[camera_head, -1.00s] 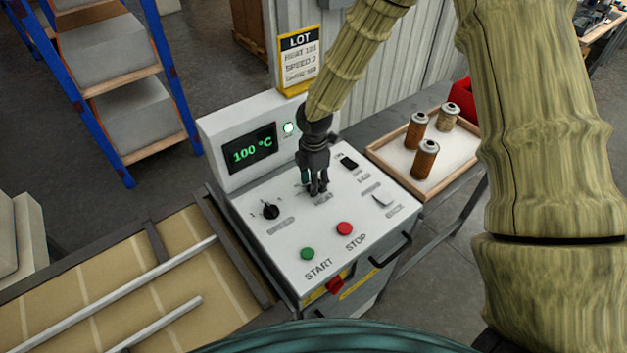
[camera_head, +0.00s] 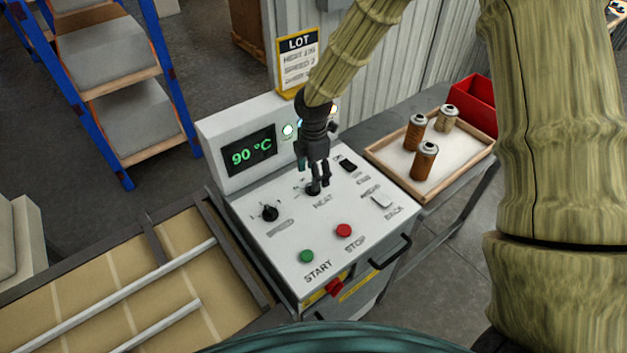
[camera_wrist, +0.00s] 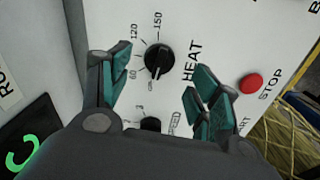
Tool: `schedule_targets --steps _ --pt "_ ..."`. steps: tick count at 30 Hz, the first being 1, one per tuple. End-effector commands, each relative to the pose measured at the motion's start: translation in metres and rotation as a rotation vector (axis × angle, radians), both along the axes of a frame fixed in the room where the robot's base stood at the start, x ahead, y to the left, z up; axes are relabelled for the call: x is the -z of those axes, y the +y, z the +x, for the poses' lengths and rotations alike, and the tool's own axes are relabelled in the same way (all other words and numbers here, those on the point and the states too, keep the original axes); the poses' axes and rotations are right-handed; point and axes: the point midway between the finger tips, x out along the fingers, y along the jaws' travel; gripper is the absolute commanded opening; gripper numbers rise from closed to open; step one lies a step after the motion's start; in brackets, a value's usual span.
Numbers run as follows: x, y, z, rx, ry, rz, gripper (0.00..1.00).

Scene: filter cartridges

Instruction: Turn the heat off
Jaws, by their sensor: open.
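The heat knob (camera_wrist: 158,59) is a round black dial on the white control panel (camera_head: 270,240), with a printed scale that includes 60, 120 and 150. In the wrist view its white mark points to the lower part of the dial. The green display (camera_head: 250,157) reads 90 °C. My gripper (camera_head: 319,184) is just above the knob, which it partly hides in the head view. In the wrist view my gripper (camera_wrist: 155,90) has its two fingers spread apart, one on each side of the knob, with visible gaps and nothing held.
The speed knob (camera_head: 270,213), green start button (camera_head: 306,256), red stop button (camera_head: 344,230), black switch (camera_head: 347,164) and white back switch (camera_head: 382,200) share the panel. A tray (camera_head: 478,160) of cartridges and a red bin (camera_head: 475,103) stand to the right.

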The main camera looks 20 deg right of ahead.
Motion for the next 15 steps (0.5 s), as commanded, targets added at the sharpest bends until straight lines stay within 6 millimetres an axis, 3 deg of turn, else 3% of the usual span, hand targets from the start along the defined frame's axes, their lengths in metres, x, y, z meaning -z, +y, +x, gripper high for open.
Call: schedule_targets --steps 9,15 --pt "-0.052 0.000 -0.001 0.000 -0.002 0.001 0.62" --pt "-0.070 0.000 -0.001 -0.001 0.000 0.001 0.62"
